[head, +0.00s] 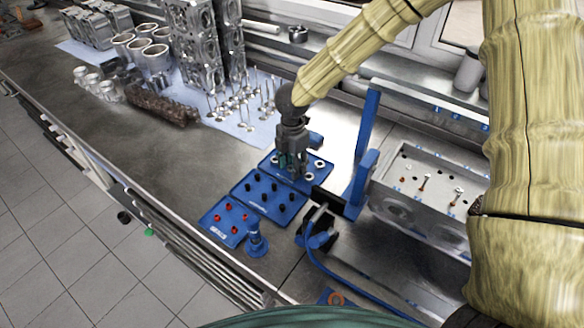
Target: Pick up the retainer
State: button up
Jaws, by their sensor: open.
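My gripper (291,170) is open and points down over the far blue tray (272,162). Small pale ring-like parts, which look like retainers (319,164), sit on that tray, and one more (309,177) lies just right of my fingers. The fingers hide part of the tray, and I cannot tell whether a retainer is between them or whether they touch the tray.
A middle blue tray (262,207) holds several black parts, and a near tray (215,232) holds red ones. A blue upright stand (367,130) and the cylinder head (400,190) are close on the right. Valves (240,105) stand behind left. A blue tool (256,240) stands in front.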

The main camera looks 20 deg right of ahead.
jog(key=c, duration=0.7)
jog(key=shift+r, duration=0.15)
